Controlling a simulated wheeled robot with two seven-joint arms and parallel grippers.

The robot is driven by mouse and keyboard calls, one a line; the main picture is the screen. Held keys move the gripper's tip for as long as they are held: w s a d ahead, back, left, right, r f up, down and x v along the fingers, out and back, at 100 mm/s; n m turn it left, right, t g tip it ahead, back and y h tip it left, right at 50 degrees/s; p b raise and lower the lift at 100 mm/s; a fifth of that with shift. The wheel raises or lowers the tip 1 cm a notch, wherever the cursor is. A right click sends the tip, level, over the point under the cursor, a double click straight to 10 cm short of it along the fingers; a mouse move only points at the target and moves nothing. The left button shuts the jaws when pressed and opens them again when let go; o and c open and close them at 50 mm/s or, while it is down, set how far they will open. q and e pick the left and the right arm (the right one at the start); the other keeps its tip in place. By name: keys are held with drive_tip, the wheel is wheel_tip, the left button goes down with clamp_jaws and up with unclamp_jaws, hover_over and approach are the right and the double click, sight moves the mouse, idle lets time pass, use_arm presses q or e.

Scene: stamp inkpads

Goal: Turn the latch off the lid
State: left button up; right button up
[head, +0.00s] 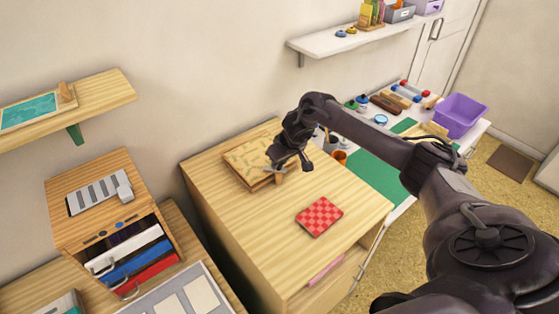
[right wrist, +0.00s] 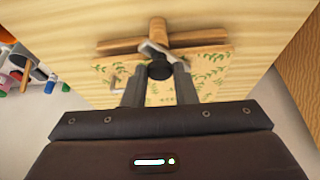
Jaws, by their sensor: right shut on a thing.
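A flat box with a leaf-patterned lid (head: 248,158) lies on the wooden cabinet top in the head view. The lid also shows in the right wrist view (right wrist: 213,68). A grey metal latch bar (right wrist: 152,48) with a dark round part (right wrist: 159,71) sits at the lid's edge, beside a wooden peg (right wrist: 157,27). My right gripper (head: 284,168) is over the box's near right edge. In the right wrist view its fingers (right wrist: 160,66) are shut on the latch, which lies slanted. The gripper partly hides the lid. My left gripper is not in view.
A red checkered pad (head: 319,216) lies on the bare cabinet top (head: 255,225), right of the box. Small cups (head: 339,156) stand behind my right arm, near a green mat (head: 374,181). A purple bin (head: 461,114) is further back. A shelf (head: 345,42) hangs above.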

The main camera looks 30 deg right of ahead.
drive_tip(key=n+y, duration=0.1)
drive_tip(key=n, duration=0.1)
drive_tip(key=shift+d+n, duration=0.15)
drive_tip(key=shift+n, duration=0.25)
drive_tip(key=shift+w+d+n+y+b, duration=0.1)
drive_tip(key=shift+n+y+b, duration=0.4)
drive_tip(key=shift+n, duration=0.4)
drive_tip(key=shift+w+d+n+g+y+b, duration=0.1)
drive_tip(key=shift+n+g+y+b, duration=0.25)
drive_tip(key=shift+n+b, duration=0.65)
drive_tip(key=shift+n+g+y+b, duration=0.25)
drive_tip(key=shift+n+g+b, duration=0.25)
drive_tip(key=shift+n, duration=0.8)
drive_tip(key=o, duration=1)
